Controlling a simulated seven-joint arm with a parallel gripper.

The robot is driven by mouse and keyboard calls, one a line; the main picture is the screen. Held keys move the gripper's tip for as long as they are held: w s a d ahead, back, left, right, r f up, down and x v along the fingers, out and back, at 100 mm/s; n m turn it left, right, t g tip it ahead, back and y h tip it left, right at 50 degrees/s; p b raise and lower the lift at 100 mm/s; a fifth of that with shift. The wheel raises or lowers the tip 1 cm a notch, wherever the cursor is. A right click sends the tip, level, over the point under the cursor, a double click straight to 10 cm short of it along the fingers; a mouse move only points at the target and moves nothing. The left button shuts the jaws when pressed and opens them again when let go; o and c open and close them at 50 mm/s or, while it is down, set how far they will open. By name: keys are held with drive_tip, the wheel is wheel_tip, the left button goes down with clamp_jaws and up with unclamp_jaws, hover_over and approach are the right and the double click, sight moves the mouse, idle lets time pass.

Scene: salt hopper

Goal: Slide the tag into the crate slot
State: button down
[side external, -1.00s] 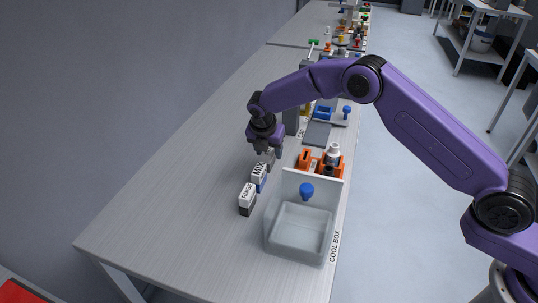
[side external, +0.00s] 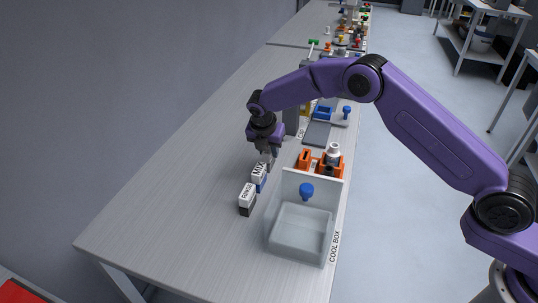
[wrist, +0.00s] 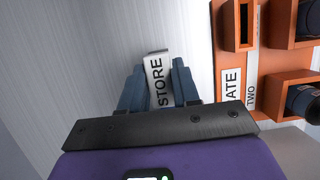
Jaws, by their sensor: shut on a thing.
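The tag is a white block lettered STORE (wrist: 158,78), seen in the wrist view between the two blue-grey fingers of my gripper (wrist: 158,68). My gripper (side external: 269,151) is shut on it, low over the table, and largely hides it in the side view. I cannot tell whether the tag still touches the table. The orange crate (wrist: 228,58) is to the right in the wrist view, with a dark slot (wrist: 243,24) and a label partly reading "ATE TWO". In the side view the crate (side external: 304,160) stands right of my gripper, apart from the tag.
Tags lettered MIX (side external: 259,171) and RINSE (side external: 247,195) stand in line in front of my gripper. A clear cool box (side external: 300,235) with a blue knob is at the near right. A white-capped bottle (side external: 333,152) stands in the orange holder. The left tabletop is clear.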

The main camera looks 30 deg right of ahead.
drive_tip(key=shift+r, duration=2.7)
drive_tip(key=s+d+r+m+g+y, duration=0.1)
drive_tip(key=s+d+r+m+g, duration=0.1)
drive_tip(key=s+d+r+m, duration=0.4)
drive_tip(key=s+d+r+m+g, duration=0.2)
drive_tip(key=s+d+m, duration=0.2)
drive_tip(key=d+m, duration=0.45)
drive_tip(key=s+d+r+m+g+y, duration=0.1)
drive_tip(key=s+d+r+m+g, duration=0.3)
drive_tip(key=m, duration=0.6)
drive_tip(key=w+a+f+m+t+y, duration=0.2)
drive_tip(key=w+a+f+m+y, duration=0.1)
drive_tip(key=w+a+f+m, duration=0.4)
drive_tip(key=shift+w+a+f+m+y, duration=0.3)
drive_tip(key=shift+w+a+m, duration=0.4)
drive_tip(key=shift+w+m, duration=1.2)
drive_tip(key=shift+s+m, duration=0.35)
drive_tip(key=shift+s, duration=0.05)
